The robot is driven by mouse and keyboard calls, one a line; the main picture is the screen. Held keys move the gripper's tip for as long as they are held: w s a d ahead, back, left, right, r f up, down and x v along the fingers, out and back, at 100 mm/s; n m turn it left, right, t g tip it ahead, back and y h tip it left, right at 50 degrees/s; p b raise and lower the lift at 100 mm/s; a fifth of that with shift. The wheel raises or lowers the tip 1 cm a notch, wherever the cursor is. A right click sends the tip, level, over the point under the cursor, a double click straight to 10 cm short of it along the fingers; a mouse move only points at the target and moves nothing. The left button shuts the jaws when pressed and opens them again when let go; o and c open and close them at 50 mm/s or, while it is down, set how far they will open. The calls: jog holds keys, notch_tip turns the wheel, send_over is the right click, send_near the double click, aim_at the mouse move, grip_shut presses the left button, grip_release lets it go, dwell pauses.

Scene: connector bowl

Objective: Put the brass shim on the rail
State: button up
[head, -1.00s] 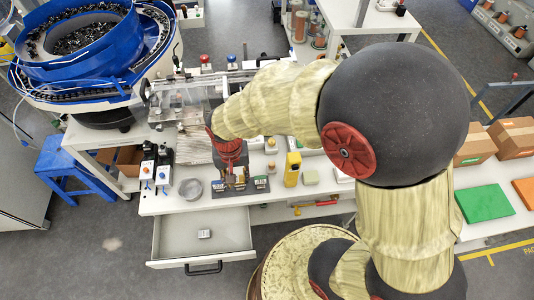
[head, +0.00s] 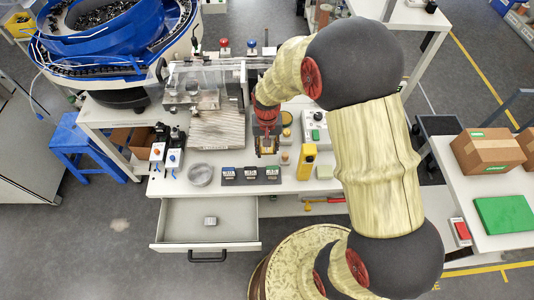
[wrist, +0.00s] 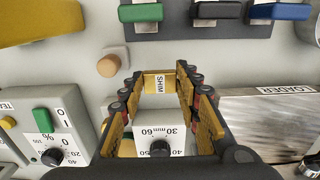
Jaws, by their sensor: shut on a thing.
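My gripper (wrist: 160,78) is shut on the brass shim (wrist: 148,84), a yellow piece with a white SHIM label, held across between the fingertips in the wrist view. In the head view my gripper (head: 267,148) hangs over the bench behind the dark block rack, right of a ribbed metal plate (head: 217,130). The shim looks clear of the bench. A clear-covered assembly (head: 190,88) stands beside the blue bowl feeder at the back left. I cannot tell which part there is the rail.
A yellow device (head: 307,160) stands to the right. Control boxes with dials (wrist: 157,147) lie below my gripper. The drawer (head: 180,222) is open in front, holding a small grey block.

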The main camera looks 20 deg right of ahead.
aim_at(267, 151)
jog(key=shift+f, duration=1.55)
jog(key=shift+b, duration=0.3)
jog(key=shift+f, duration=0.2)
jog(key=o, duration=0.9)
jog(key=shift+r, duration=0.1)
